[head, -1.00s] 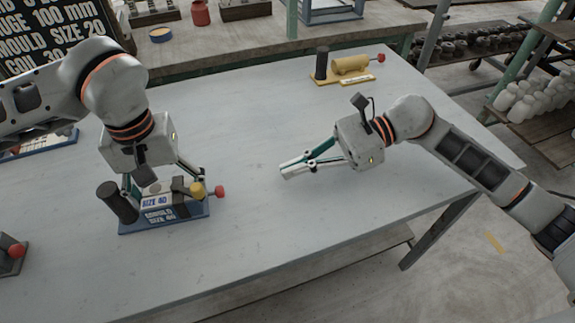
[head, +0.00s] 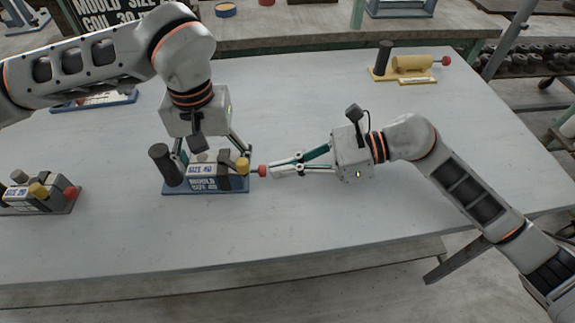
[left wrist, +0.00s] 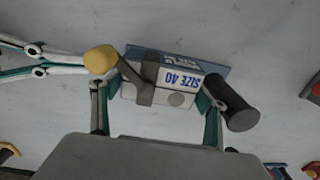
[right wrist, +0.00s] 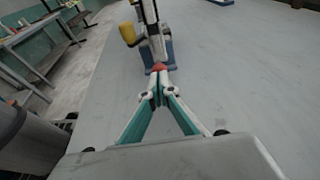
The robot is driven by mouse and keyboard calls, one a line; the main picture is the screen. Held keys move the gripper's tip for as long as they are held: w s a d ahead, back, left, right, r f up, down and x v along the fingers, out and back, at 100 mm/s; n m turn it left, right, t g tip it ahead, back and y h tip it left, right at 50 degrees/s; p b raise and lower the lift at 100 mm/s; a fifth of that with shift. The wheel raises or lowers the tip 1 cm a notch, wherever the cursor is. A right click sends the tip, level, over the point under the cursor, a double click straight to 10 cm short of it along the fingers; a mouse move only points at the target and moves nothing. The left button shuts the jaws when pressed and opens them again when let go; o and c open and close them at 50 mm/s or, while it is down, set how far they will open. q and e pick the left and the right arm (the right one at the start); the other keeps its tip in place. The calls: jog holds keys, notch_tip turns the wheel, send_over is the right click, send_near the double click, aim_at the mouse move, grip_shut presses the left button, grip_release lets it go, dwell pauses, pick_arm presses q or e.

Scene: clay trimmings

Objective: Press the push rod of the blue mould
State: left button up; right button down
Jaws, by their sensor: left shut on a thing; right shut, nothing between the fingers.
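The blue mould (head: 235,186) stands on the table with a black post at its left, a yellow knob (head: 242,167) and a SIZE 40 label. Its push rod ends in a red knob (head: 262,170) at the right. My left gripper (head: 212,158) reaches down over the mould and is shut on its body; the left wrist view shows one finger on each side (left wrist: 160,95). My right gripper (head: 274,170) is shut and empty, its tips at the red knob, in line with the rod. In the right wrist view the red knob (right wrist: 160,68) is just beyond the tips; contact is unclear.
A grey mould (head: 45,203) with a red knob stands at the left. A yellow mould (head: 412,64) stands at the back right. A flat blue-edged board (head: 112,99) lies partly behind my left arm. The table in front of the blue mould is clear.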

aim_at(269, 180)
jog(key=shift+s+a, duration=0.15)
jog(key=shift+a, duration=1.3)
pick_arm(q)
jog(key=shift+d, duration=0.1)
pick_arm(e)
jog(key=shift+s, duration=0.1)
jog(key=shift+d, duration=0.5)
jog(key=v, duration=0.8)
jog(key=f+v, duration=0.1)
jog(key=v, duration=0.4)
jog(key=shift+w+d, duration=0.2)
jog(key=shift+d, duration=0.05)
